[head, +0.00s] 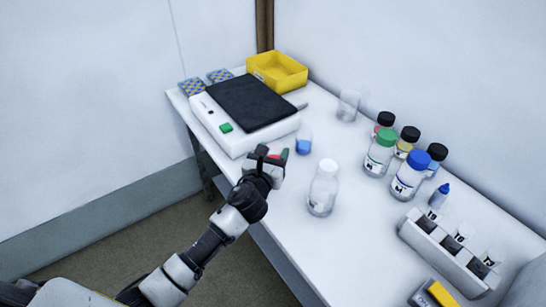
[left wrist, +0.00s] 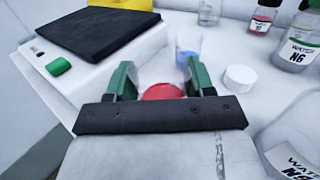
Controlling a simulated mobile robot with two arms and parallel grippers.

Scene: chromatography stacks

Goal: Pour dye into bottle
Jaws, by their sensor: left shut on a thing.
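My left gripper (head: 277,155) is shut on a clear vessel with red dye in it, above the table's near left edge. In the left wrist view, the red dye (left wrist: 162,92) shows between the green fingers of the gripper (left wrist: 160,80); the vessel's lower part is hidden. A small clear beaker with blue dye (head: 304,144) stands just beyond the gripper, and also shows in the wrist view (left wrist: 188,48). A clear bottle with a white cap (head: 322,192) stands upright to the right of the gripper, apart from it. My right gripper is not in view.
A white device with a black top (head: 250,102) stands at the back left, a yellow bin (head: 277,72) behind it. Several capped bottles, including a green-capped one (head: 379,155), stand at right. A white vial rack (head: 440,250) is nearer. An empty beaker (head: 348,105) stands at the back.

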